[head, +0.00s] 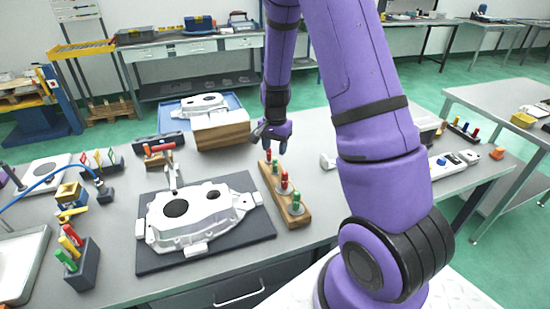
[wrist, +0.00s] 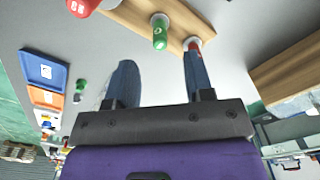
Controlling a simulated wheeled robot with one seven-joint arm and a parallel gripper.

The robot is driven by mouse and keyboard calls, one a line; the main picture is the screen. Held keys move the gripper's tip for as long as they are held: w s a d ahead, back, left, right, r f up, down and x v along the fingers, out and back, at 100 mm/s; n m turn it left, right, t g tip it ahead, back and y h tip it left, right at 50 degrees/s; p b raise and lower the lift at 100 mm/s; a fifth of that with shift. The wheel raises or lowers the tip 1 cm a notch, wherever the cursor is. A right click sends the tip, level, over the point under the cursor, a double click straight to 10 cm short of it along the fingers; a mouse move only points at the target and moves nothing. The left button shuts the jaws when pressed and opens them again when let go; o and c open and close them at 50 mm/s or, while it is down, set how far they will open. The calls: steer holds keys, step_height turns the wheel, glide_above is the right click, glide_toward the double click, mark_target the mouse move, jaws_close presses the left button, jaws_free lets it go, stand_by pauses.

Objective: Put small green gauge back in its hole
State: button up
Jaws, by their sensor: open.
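The wooden gauge block (head: 299,220) stands on the table right of the casting. Red and green handled gauges stand in it in a row. My gripper (head: 268,145) points down over the far end of the block, open and empty. In the wrist view my gripper (wrist: 158,78) has its fingers apart, with a green gauge (wrist: 160,32) and a red gauge (wrist: 194,44) of the block beyond them. A separate green-handled piece (wrist: 81,87) shows left of the fingers, off the block. A white piece (head: 327,162) by my arm may be its end. I cannot make out an empty hole.
A white casting (head: 190,218) lies on a dark mat (head: 160,262) left of the block. A wooden box (head: 222,135) stands just left of my gripper. A dark holder (head: 83,268) with coloured handles is at front left. My arm hides part of the table's right side.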

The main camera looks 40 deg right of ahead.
steer(key=shift+r, duration=1.65)
steer(key=shift+a+r, duration=0.1)
steer(key=shift+r, duration=0.3)
steer(key=s+a+r+n+t, duration=0.1)
steer(key=s+a+r+n, duration=0.25)
steer(key=r, duration=0.55)
steer(key=s+a+r+n+t, duration=0.2)
steer(key=s+a+r, duration=0.25)
steer(key=r, duration=0.45)
steer(key=s+a+r+n, duration=0.1)
steer(key=s+r+n, duration=0.1)
steer(key=s, duration=0.4)
steer(key=s+a+r+n+t, duration=0.1)
steer(key=s+a+r+n, duration=0.1)
steer(key=s+r, duration=0.2)
steer(key=s+a+r+n+t, duration=0.1)
steer(key=s+r+n, duration=0.1)
steer(key=s, duration=0.6)
steer(key=shift+s+a+r+n, duration=0.25)
steer(key=shift+a+r+n, duration=0.1)
steer(key=shift+r, duration=0.4)
